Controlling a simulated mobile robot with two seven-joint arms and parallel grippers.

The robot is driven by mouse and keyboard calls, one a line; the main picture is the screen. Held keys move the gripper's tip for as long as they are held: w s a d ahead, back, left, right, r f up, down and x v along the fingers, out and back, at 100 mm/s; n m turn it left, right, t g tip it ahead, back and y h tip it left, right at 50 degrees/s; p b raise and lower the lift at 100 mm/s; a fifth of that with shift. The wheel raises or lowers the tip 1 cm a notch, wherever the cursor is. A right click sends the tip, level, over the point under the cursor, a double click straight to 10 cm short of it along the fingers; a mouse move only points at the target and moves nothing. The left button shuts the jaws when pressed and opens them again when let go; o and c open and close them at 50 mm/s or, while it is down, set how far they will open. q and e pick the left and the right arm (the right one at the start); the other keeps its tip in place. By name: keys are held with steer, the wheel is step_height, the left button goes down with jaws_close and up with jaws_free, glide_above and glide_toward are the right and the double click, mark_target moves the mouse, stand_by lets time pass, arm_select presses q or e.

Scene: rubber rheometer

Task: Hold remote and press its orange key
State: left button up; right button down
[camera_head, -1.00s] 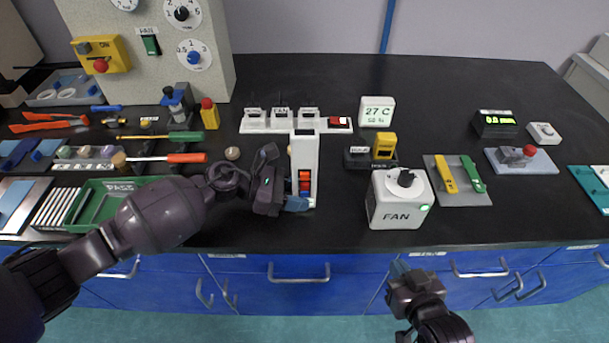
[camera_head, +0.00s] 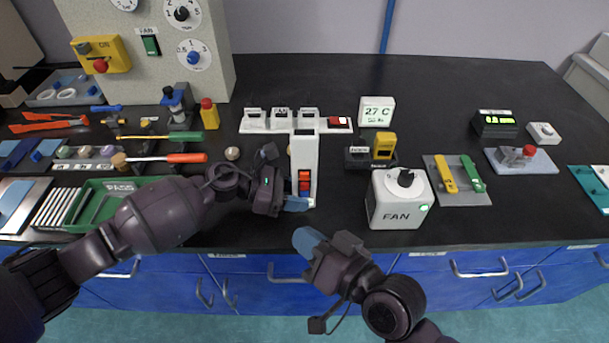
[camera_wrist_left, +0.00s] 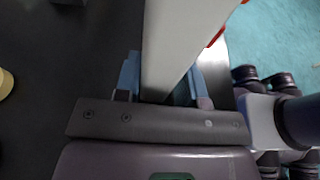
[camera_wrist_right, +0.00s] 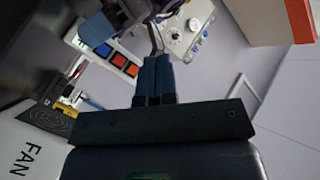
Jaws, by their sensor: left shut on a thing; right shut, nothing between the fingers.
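The white remote (camera_head: 305,148) stands upright near the front edge of the bench. Its keys face me: an orange key (camera_head: 304,174) on top, a red one below and a blue one lowest. My left gripper (camera_head: 298,203) is shut on the remote's lower end; the left wrist view shows the white body (camera_wrist_left: 175,45) between both blue fingers. My right gripper (camera_head: 306,241) is shut and empty, below and in front of the remote, apart from it. In the right wrist view, the closed fingertips (camera_wrist_right: 155,70) are beside the key row, with the orange key (camera_wrist_right: 131,69) nearest them.
A white fan box (camera_head: 399,205) stands right of the remote. A black base with a yellow block (camera_head: 384,146) is behind it. A white rack (camera_head: 283,124) lies behind the remote. A green tray (camera_head: 92,203) and screwdrivers are at the left. Bench between remote and fan is clear.

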steer(key=shift+w, duration=0.15)
steer(key=w, duration=0.8)
steer(key=shift+w, duration=0.3)
steer(key=shift+w, duration=0.2)
stand_by(2.0)
steer(key=shift+w+f, duration=0.1)
steer(key=shift+w, duration=0.15)
steer(key=shift+w, duration=0.4)
stand_by(0.7)
steer(key=shift+s, duration=0.85)
steer(key=shift+s, duration=2.55)
